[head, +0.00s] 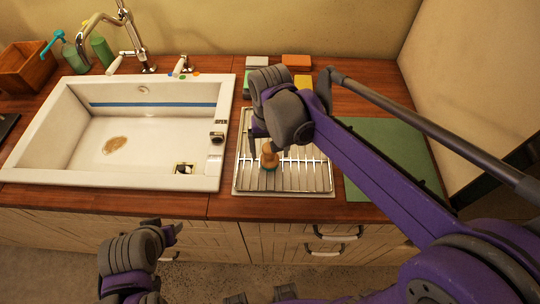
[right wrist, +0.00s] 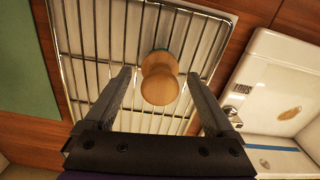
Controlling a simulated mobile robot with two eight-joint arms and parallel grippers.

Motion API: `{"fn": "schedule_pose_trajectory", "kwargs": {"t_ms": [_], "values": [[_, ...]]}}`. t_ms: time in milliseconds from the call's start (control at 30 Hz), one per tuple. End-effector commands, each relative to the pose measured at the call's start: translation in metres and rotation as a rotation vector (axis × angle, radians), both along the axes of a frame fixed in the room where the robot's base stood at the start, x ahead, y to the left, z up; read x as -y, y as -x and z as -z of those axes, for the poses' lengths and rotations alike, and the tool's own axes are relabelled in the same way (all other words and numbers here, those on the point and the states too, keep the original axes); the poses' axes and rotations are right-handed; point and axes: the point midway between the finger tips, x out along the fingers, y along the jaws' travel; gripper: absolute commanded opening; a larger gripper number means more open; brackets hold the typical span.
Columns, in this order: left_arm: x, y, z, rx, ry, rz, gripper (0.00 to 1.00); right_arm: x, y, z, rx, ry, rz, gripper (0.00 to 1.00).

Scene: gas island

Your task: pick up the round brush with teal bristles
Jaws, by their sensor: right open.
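The round brush (head: 269,155) stands on the wire drying rack, with its wooden knob handle up and a little teal showing at its base. In the right wrist view the brush (right wrist: 160,79) lies between and just beyond the fingertips, its wooden handle facing the camera and a sliver of teal at its far edge. My right gripper (right wrist: 159,82) is open, one finger on each side of the handle, with gaps to both. In the head view my right wrist hides most of this gripper. My left gripper (head: 172,232) is low in front of the counter, away from the brush; its jaws are unclear.
The wire rack (head: 310,178) sits between the white sink (head: 225,120) and a green mat (head: 375,138). Sponges (head: 296,61) lie behind the rack. A wooden box (head: 25,68) and green bottles (head: 102,50) stand at the back left. A wall rises at the right.

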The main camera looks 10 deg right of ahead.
Motion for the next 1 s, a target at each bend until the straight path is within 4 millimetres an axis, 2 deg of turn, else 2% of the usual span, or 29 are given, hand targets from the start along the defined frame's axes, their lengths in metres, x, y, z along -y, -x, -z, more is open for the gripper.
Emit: {"fn": "schedule_pose_trajectory", "kwargs": {"t_ms": [100,200,500,933,1000], "values": [[0.000,0.000,-0.001,0.001,0.000,0.000,0.50,0.000,0.000,0.019,0.000,0.000,0.000,0.90],[0.000,0.000,0.000,0.000,0.000,0.000,0.50,0.000,0.000,0.030,0.000,0.000,0.000,0.90],[0.000,0.000,0.000,0.000,0.000,0.000,0.50,0.000,0.000,0.034,0.001,0.000,0.000,0.88],[0.000,0.000,0.000,0.000,0.000,0.000,0.50,0.000,0.000,0.033,0.001,0.000,0.000,0.11],[0.000,0.000,0.000,0.000,0.000,0.000,0.50,0.000,0.000,0.033,0.001,0.000,0.000,0.08]]}}
